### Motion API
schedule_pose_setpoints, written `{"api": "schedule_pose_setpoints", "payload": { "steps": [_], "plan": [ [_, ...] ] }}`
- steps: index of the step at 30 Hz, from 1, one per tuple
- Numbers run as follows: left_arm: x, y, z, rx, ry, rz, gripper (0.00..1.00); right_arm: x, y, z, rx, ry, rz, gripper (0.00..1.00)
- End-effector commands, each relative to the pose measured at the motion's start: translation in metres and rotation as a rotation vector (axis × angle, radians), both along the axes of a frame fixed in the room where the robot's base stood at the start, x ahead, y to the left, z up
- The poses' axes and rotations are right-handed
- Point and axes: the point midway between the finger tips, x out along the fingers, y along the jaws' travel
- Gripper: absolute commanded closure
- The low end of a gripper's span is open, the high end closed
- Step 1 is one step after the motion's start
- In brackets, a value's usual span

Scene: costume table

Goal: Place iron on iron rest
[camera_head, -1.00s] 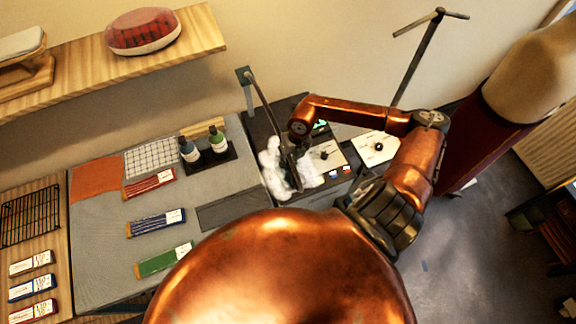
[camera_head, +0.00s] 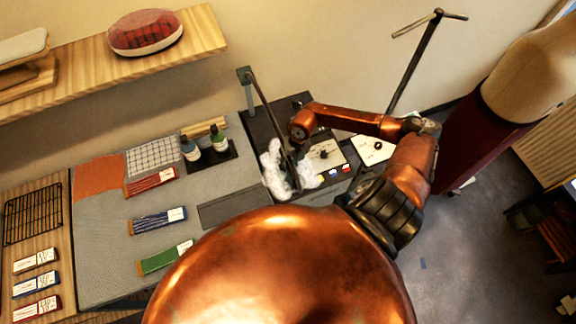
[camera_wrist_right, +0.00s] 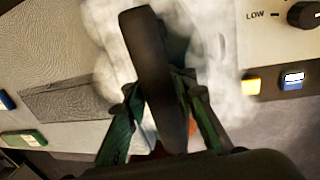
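The iron shows mainly as a dark rounded handle (camera_wrist_right: 158,70) in the right wrist view, with white steam around it. In the head view, steam and my arm hide most of it at the left part of the dark control station. My right gripper (camera_wrist_right: 165,95) has one green-tinted finger on each side of the handle; whether they press on it is unclear. In the head view the right gripper (camera_head: 292,172) points down into the steam. A flat dark rectangular pad (camera_head: 228,207) on the grey mat may be the iron rest; I cannot be sure. My left gripper is not in view.
The steam (camera_head: 274,165) hides nearby edges. A control panel (camera_head: 326,154) stands right of it. A black wire rack (camera_head: 32,214) is far left. A thin post stands behind the station.

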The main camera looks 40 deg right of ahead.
Motion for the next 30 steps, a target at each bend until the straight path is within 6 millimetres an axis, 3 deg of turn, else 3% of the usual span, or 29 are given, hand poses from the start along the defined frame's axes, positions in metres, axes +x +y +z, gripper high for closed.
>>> {"api": "schedule_pose_setpoints", "payload": {
  "steps": [6,17,20,30],
  "plan": [
    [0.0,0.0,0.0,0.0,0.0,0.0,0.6,0.0,0.0,0.0,0.0,0.0,0.0,0.62],
    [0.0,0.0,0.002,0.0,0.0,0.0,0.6,0.0,-0.001,0.005,0.0,-0.001,0.0,0.62],
    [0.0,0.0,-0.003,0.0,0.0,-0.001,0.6,0.0,-0.004,0.015,-0.003,-0.004,0.001,0.62],
    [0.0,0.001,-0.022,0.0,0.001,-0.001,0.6,-0.004,-0.017,0.082,-0.004,-0.003,0.0,0.62]
  ]
}}
